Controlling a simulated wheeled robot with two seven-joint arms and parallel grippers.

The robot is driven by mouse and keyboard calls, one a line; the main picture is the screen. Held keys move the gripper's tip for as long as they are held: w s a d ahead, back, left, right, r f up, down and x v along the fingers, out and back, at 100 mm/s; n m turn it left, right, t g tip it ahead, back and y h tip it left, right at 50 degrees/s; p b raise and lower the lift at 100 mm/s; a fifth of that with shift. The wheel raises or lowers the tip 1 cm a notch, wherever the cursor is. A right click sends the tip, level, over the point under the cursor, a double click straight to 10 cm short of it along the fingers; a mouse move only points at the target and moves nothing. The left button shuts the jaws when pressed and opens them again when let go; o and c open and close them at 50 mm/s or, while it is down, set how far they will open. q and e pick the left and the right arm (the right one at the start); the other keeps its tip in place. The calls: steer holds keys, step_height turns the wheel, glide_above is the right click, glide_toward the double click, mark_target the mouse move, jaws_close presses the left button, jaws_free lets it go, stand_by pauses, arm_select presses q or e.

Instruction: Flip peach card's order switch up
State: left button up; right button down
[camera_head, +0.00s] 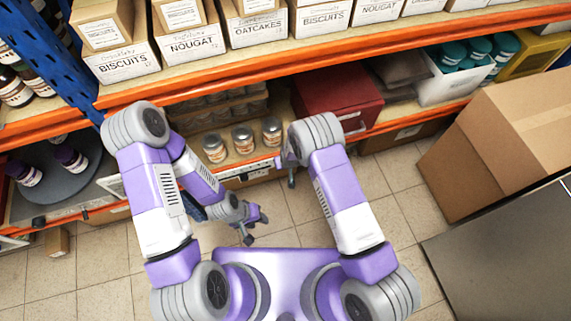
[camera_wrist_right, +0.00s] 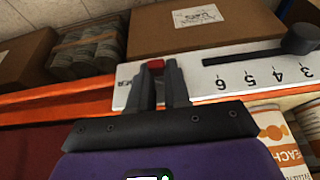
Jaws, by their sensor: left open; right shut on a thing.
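My right gripper (camera_wrist_right: 160,82) is shut on a small red piece (camera_wrist_right: 155,64) at its fingertips, in front of a white card (camera_wrist_right: 230,76). The red piece looks like the card's switch, but the fingers hide most of it. The card carries a row of printed numerals and a long black lever with a round end (camera_wrist_right: 302,40). Orange-and-white jars (camera_wrist_right: 275,135) with a partly visible peach label stand beside the card in the wrist view. In the head view my right gripper (camera_head: 290,168) is at the shelf's front edge, mostly hidden. My left gripper (camera_head: 257,228) is open and empty above the floor.
Three jars (camera_head: 243,139) stand near the front edge of the lower shelf. A red box (camera_head: 335,98) sits to their right. A large cardboard box (camera_head: 500,150) stands at the right. Labelled boxes fill the upper shelf (camera_head: 300,55). Tiled floor (camera_head: 110,265) shows around my left gripper.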

steer(key=shift+s+f+g, duration=0.1)
steer(key=shift+g, duration=0.2)
steer(key=c, duration=1.1)
jaws_free()
steer(key=p+v, duration=0.2)
steer(key=v, duration=0.5)
steer(key=shift+s+r+p, duration=0.1)
steer(key=shift+r+p, duration=0.2)
steer(key=shift+p, duration=0.1)
